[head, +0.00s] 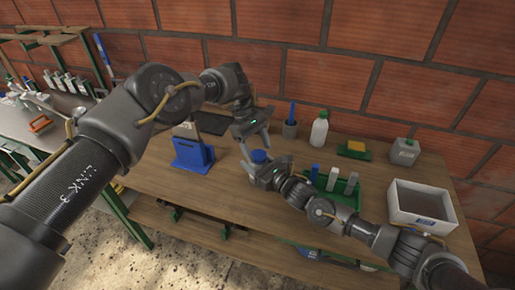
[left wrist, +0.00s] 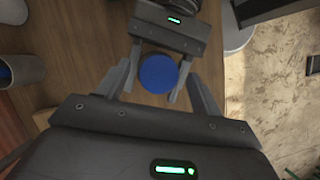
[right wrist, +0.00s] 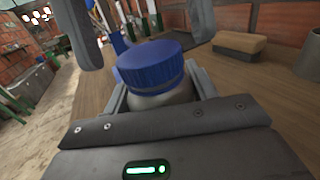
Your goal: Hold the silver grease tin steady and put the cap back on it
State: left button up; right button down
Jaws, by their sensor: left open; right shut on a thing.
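The blue cap (head: 259,156) sits on top of the silver grease tin (right wrist: 165,96); the cap also shows in the left wrist view (left wrist: 158,74) and the right wrist view (right wrist: 152,60). I cannot tell whether it is fully screwed down. My right gripper (head: 262,169) is shut on the tin's body below the cap and holds it upright at the table. My left gripper (head: 254,147) is open above, pointing down. In the left wrist view its fingers are either side of the cap, with a gap around it. The tin's body is mostly hidden from the head view.
A blue stand (head: 193,157) is left of the grippers. A green rack (head: 346,188) and white bin (head: 422,222) lie right.

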pick_arm(q)
jog(key=shift+r, duration=2.05)
jog(key=shift+r, duration=0.1)
jog(key=shift+c, duration=0.4)
